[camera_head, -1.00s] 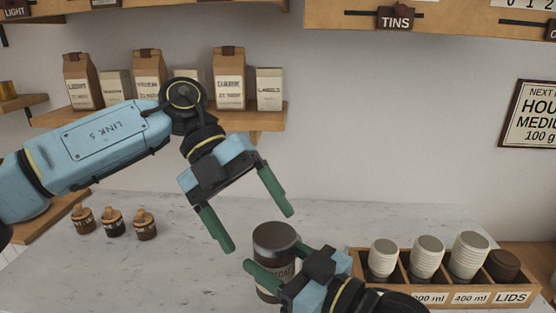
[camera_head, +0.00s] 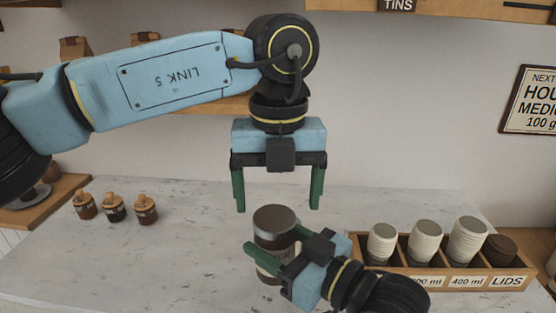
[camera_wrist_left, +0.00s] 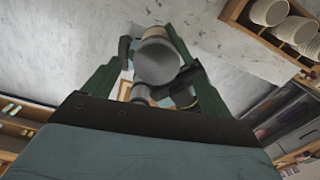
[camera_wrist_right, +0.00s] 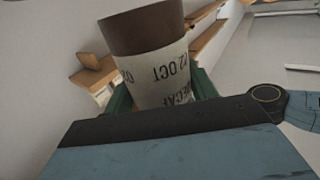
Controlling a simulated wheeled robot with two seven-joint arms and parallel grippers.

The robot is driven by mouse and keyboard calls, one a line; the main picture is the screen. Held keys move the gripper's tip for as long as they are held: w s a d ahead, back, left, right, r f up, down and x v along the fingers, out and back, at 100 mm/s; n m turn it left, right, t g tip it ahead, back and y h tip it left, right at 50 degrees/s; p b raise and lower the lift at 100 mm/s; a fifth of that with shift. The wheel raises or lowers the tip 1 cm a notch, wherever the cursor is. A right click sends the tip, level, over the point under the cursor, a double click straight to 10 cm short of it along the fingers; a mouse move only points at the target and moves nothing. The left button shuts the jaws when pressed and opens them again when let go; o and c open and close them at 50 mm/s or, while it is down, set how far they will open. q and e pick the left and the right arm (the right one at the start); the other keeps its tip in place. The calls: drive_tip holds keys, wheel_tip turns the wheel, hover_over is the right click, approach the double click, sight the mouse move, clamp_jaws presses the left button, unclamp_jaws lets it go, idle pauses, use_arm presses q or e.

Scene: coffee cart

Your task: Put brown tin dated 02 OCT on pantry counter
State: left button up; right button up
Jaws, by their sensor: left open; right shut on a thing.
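The brown tin (camera_head: 275,222) has a dark lid and a cream label. In the right wrist view the tin (camera_wrist_right: 157,62) shows "2 OCT" and "DECAF" on its label. My right gripper (camera_head: 268,252) is shut on the tin's side, in front of the marble counter (camera_head: 190,245); I cannot tell whether the tin touches it. My left gripper (camera_head: 278,205) is open and empty, fingers pointing down just above the tin's lid. In the left wrist view the lid (camera_wrist_left: 157,62) lies between and beyond its fingers.
A wooden cup box (camera_head: 455,280) with stacked cups and lids stands at the right. Several small stoppered jars (camera_head: 115,208) sit at the left of the counter. A shelf with bags (camera_head: 75,48) is behind my left arm. The back middle of the counter is clear.

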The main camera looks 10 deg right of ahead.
sight(278, 216)
use_arm(q)
drive_tip(key=shift+f, duration=2.35)
drive_tip(key=shift+d, duration=0.1)
drive_tip(key=c, duration=1.1)
drive_tip(key=shift+c, duration=0.7)
use_arm(e)
drive_tip(key=o, duration=1.1)
drive_tip(key=shift+a, duration=0.1)
drive_tip(key=shift+c, duration=0.2)
drive_tip(key=shift+o, duration=0.9)
